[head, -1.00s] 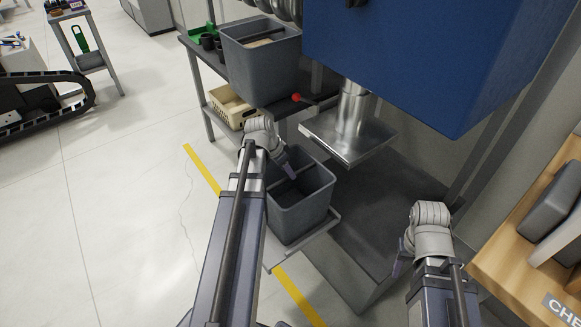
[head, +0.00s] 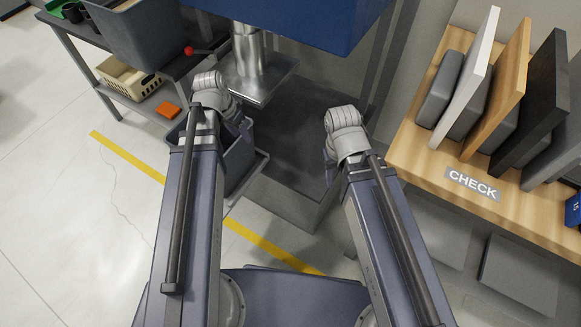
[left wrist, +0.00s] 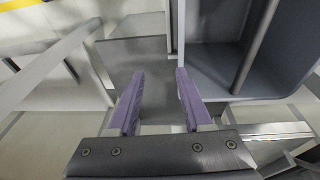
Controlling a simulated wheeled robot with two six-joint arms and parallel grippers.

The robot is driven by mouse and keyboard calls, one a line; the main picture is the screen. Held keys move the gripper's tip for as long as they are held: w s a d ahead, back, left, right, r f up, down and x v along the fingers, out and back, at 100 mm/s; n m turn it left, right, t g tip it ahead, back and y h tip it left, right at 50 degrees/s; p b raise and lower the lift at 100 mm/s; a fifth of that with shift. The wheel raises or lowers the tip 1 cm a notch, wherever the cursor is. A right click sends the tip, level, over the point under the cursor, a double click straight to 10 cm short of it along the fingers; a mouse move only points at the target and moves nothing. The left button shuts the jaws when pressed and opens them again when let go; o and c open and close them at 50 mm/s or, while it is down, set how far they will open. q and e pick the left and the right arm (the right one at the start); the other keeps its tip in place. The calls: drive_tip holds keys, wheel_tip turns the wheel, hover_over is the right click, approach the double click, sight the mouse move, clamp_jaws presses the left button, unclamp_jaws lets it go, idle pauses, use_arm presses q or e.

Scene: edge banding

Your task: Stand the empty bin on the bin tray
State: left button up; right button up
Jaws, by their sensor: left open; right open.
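A grey bin (head: 240,164) stands upright on the bin tray (head: 262,160), below and left of the press, partly hidden behind my left arm. My left gripper (head: 246,132) is at the bin's upper edge in the head view; whether it touches cannot be told. In the left wrist view my left gripper (left wrist: 158,98) is open with nothing between its purple fingers, and a grey bin interior (left wrist: 220,45) lies to its right. My right gripper (head: 329,168) is open, right of the bin and apart from it. A second grey bin (head: 140,40) is on the bench at upper left.
The blue press (head: 290,18) with its metal plate (head: 258,82) stands behind. A wooden CHECK bench (head: 420,150) with upright panels is at right. A cream basket (head: 128,80) and orange block (head: 168,110) are on the lower shelf. Floor at left is clear.

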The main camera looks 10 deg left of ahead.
use_arm(q)
drive_tip(key=s+d+g+y, duration=0.1)
drive_tip(key=s+d, duration=0.4)
drive_tip(key=d, duration=0.4)
drive_tip(key=s+d+g+y, duration=0.1)
drive_tip(key=s+d+y, duration=0.1)
drive_tip(key=s+d, duration=0.3)
drive_tip(key=d, duration=0.4)
drive_tip(key=shift+s+f+n, duration=0.2)
drive_tip(key=shift+s+n, duration=0.1)
drive_tip(key=shift+s, duration=0.05)
drive_tip(key=shift+a, duration=0.1)
